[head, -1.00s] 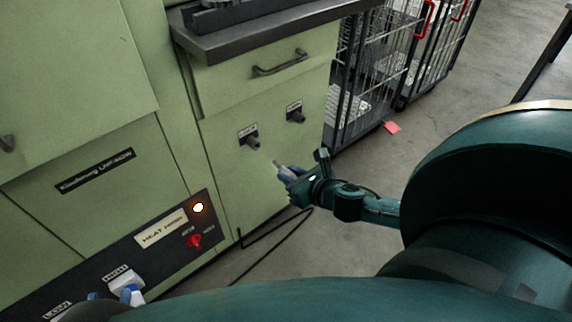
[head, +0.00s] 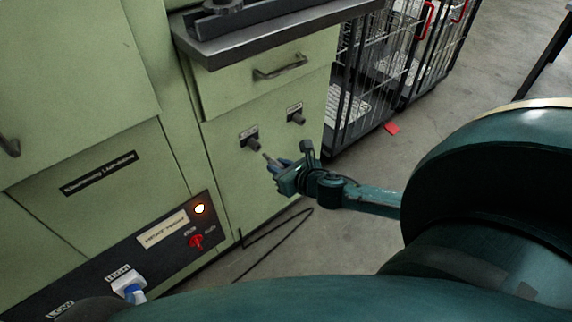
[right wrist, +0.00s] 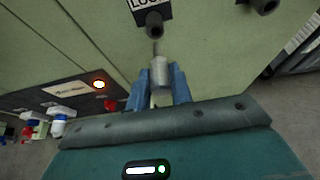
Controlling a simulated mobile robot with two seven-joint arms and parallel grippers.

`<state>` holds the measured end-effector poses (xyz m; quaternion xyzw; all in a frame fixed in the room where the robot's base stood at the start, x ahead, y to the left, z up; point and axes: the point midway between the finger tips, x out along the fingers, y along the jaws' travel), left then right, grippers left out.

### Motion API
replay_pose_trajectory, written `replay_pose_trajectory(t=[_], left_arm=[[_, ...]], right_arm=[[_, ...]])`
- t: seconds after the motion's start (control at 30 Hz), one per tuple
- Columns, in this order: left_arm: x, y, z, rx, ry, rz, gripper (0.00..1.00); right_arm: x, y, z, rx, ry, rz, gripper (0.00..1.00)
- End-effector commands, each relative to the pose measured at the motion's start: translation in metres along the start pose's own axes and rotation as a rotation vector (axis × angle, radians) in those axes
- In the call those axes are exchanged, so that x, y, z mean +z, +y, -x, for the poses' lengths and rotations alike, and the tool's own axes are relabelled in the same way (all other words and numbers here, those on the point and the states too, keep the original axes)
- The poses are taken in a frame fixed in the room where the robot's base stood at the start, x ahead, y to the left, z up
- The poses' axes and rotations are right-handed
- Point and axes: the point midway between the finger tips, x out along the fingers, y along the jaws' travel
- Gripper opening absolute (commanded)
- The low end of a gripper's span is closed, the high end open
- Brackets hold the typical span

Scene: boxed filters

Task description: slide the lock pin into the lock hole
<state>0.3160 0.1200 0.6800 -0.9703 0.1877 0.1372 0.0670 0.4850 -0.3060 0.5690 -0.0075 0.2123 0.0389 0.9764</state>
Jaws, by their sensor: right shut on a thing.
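My right gripper (head: 281,171) is shut on the lock pin (head: 268,159) in front of the green cabinet. In the right wrist view the pin (right wrist: 160,72) is a grey cylinder with a thinner tip, held between the blue fingers and pointing at the panel. The lock hole is in a dark round fitting (right wrist: 154,24) under a black label, partly cut off, that starts "LO". In the head view this fitting (head: 251,143) is just up and left of the pin tip. The tip looks close to the fitting but outside it. My left gripper cannot be made out.
A second dark fitting (head: 297,119) sits to the right of the first. Above are a drawer handle (head: 280,67) and a projecting grey worktop (head: 285,35). A lit control panel (head: 165,233) is lower left. Wire cages (head: 350,105) stand right. A black cable (head: 270,246) lies below.

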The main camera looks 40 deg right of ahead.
Motion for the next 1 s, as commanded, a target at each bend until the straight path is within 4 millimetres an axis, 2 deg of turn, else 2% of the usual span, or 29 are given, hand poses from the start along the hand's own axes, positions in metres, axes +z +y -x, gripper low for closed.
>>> replay_pose_trajectory(t=[0.3, 1.0], left_arm=[[0.0006, -0.0001, 0.0008, 0.003, -0.015, 0.003, 0.35], [-0.0041, -0.0005, 0.0020, -0.001, -0.012, 0.008, 0.35]], right_arm=[[0.0053, -0.0001, -0.0107, 0.000, 0.000, 0.001, 0.00], [0.0068, 0.0000, -0.0102, 0.000, -0.001, 0.001, 0.00]])
